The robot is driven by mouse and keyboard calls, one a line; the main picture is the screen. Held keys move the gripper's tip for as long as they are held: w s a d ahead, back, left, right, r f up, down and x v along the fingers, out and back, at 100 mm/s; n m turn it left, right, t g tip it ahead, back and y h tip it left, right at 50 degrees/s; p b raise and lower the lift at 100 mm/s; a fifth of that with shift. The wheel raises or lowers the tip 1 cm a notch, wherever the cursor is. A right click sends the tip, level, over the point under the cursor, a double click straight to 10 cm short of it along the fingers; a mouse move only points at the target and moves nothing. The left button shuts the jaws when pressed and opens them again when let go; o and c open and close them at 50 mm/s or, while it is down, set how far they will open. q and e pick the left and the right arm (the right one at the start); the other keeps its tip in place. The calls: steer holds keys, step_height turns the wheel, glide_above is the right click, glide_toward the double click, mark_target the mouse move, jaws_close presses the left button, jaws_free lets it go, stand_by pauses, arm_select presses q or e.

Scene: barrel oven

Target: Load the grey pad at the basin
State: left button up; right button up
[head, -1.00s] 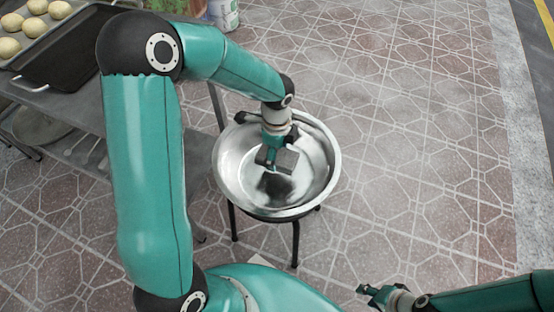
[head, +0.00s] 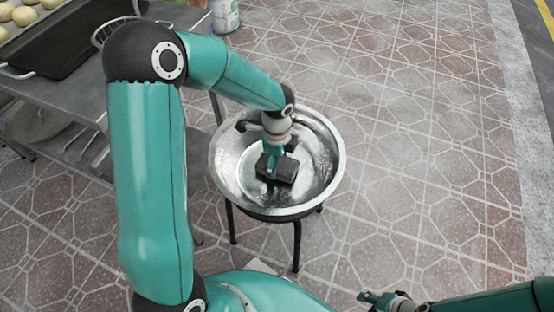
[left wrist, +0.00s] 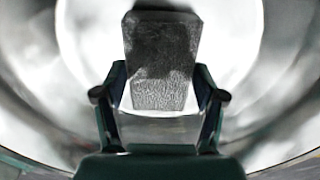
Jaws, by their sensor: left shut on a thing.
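The grey pad (head: 284,171) is a small block, low inside the round metal basin (head: 222,178). My left gripper (head: 273,168) is shut on the pad from above. In the left wrist view the pad (left wrist: 162,60) sticks out from between the two fingers (left wrist: 162,105); it is dark over its middle and lighter grey near the fingers. The basin's shiny inner wall surrounds it. Whether the pad touches the basin's bottom I cannot tell. My right gripper (head: 376,299) is low at the front right, away from the basin; its fingers are too small to read.
The basin rests on a dark-legged stand (head: 297,245). A grey metal table (head: 60,110) at the left holds a black tray (head: 60,45) and pale dough balls (head: 25,16). A can (head: 225,14) stands behind. The tiled floor on the right is clear.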

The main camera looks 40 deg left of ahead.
arm_select(q)
steer(key=shift+f+b, duration=0.4)
steer(key=shift+f, duration=0.15)
stand_by(0.9)
stand_by(0.9)
steer(key=shift+r+p, duration=3.2)
steer(key=shift+r, duration=0.3)
